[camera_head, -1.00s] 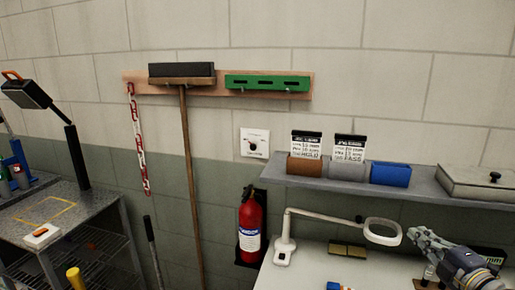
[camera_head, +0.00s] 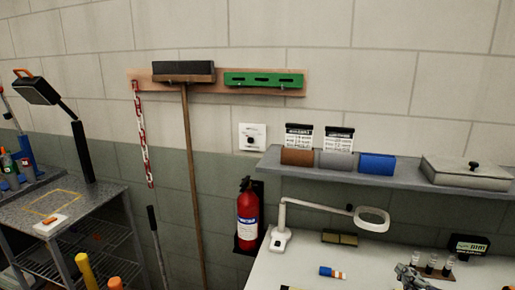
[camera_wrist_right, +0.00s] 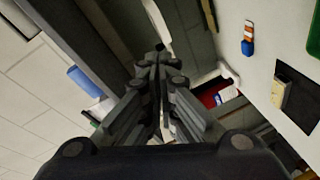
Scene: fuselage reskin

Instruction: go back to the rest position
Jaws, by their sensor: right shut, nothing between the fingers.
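My right gripper (camera_head: 412,278) shows at the bottom edge of the head view, over the white bench (camera_head: 300,272), only partly in frame. In the right wrist view its fingers (camera_wrist_right: 158,62) are together with nothing between them. My left gripper is in neither view.
The bench holds a white magnifier lamp (camera_head: 283,236), a blue and orange tube (camera_head: 332,272), a yellow block (camera_head: 340,238) and a rack of small vials (camera_head: 432,264). A grey shelf (camera_head: 400,182) overhangs its back. A red extinguisher (camera_head: 247,215) hangs left of it.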

